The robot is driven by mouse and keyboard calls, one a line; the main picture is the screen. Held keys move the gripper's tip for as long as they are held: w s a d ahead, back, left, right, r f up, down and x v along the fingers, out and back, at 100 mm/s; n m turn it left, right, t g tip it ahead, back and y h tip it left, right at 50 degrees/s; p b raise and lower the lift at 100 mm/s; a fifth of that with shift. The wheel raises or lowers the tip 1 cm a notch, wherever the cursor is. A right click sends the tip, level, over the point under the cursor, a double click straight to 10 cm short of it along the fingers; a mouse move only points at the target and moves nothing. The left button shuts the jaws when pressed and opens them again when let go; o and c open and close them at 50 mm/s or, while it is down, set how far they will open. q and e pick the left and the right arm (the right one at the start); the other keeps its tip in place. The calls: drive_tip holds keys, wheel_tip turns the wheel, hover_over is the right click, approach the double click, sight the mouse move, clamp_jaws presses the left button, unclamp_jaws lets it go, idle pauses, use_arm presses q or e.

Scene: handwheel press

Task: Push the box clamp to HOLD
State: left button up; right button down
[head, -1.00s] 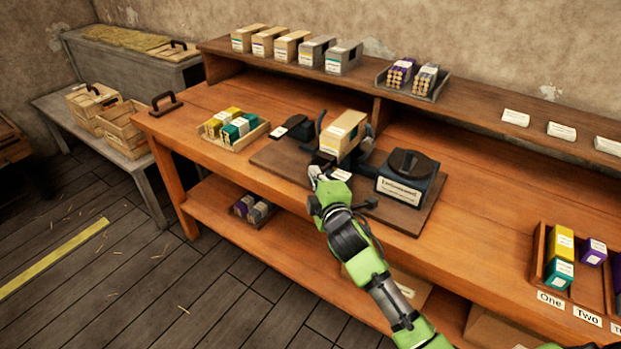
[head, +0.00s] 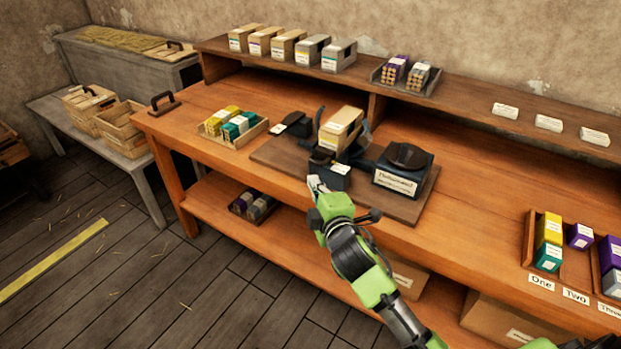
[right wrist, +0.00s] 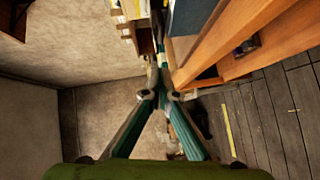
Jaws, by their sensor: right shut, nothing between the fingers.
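A tan box (head: 340,130) with a pale label sits in the dark clamp fixture on the brown board (head: 272,153) of the workbench. A dark block (head: 335,175) with a small white label stands in front of the box; the label's words are too small to read. My right gripper (head: 316,184) is shut and empty, at the front edge of the board, close to the block's near left side. I cannot tell whether it touches the block. In the right wrist view, its fingers (right wrist: 161,94) meet at their tips.
A tray (head: 232,139) of yellow and teal boxes lies to the left. Several boxes line the rear shelf (head: 465,110). Open bench lies between the board and the right-hand trays.

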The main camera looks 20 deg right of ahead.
drive_tip(key=s, duration=0.3)
drive_tip(key=s+r, duration=0.1)
drive_tip(key=s, duration=0.1)
drive_tip(key=shift+a, duration=0.35)
